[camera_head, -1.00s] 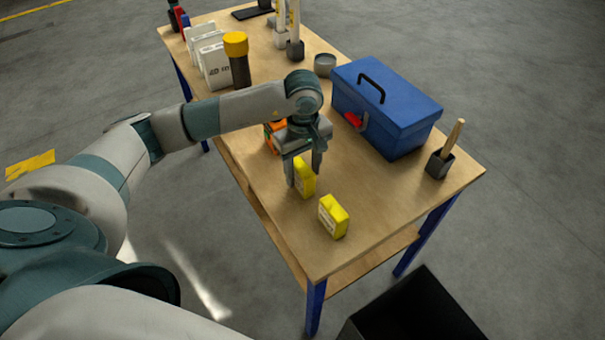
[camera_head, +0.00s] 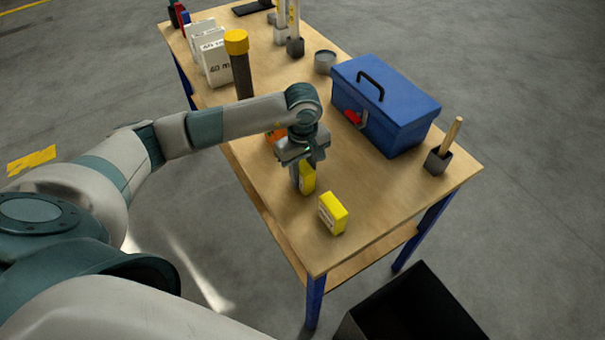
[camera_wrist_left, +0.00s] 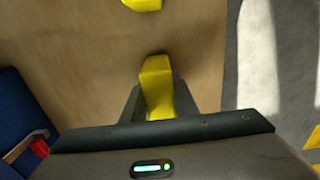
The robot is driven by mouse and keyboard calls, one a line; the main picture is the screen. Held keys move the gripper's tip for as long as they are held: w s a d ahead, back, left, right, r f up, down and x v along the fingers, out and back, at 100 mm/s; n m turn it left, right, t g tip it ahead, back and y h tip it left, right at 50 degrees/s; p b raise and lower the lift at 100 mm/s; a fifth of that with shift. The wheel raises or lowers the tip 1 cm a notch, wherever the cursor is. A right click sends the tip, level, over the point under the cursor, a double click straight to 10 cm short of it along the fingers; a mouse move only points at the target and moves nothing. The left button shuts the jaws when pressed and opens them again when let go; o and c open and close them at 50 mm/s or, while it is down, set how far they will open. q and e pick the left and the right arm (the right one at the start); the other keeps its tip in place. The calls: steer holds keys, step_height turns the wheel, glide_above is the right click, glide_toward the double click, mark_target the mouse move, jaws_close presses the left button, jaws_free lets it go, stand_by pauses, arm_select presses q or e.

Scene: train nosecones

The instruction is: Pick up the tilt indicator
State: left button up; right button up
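Two small yellow boxes stand on the wooden table; I take them to be tilt indicators, but their labels are too small to read. The nearer yellow box (camera_head: 333,214) stands free near the table's front corner. My left gripper (camera_head: 302,181) points down around the other yellow box (camera_head: 308,178), which it partly hides. In the left wrist view this box (camera_wrist_left: 157,85) sits between the two fingers (camera_wrist_left: 158,98), one close on each side. I cannot tell whether they press on it. The free box (camera_wrist_left: 142,5) is cut by the top edge there. My right gripper is not in view.
A blue toolbox (camera_head: 385,108) stands right of the gripper, and a dark holder with a wooden handle (camera_head: 440,160) at the right edge. An orange item (camera_head: 275,135) is partly hidden behind my gripper. A yellow-capped cylinder (camera_head: 240,65) stands behind my arm. A black bin (camera_head: 410,305) is below.

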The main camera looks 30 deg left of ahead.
arm_select(q)
steer(key=shift+r, duration=0.1)
jaws_close()
steer(key=shift+r, duration=0.2)
step_height(320, 180, up, 8)
steer(key=b, duration=0.3)
steer(key=shift+r+b, duration=0.1)
steer(key=shift+b, duration=0.25)
steer(key=shift+r, duration=0.65)
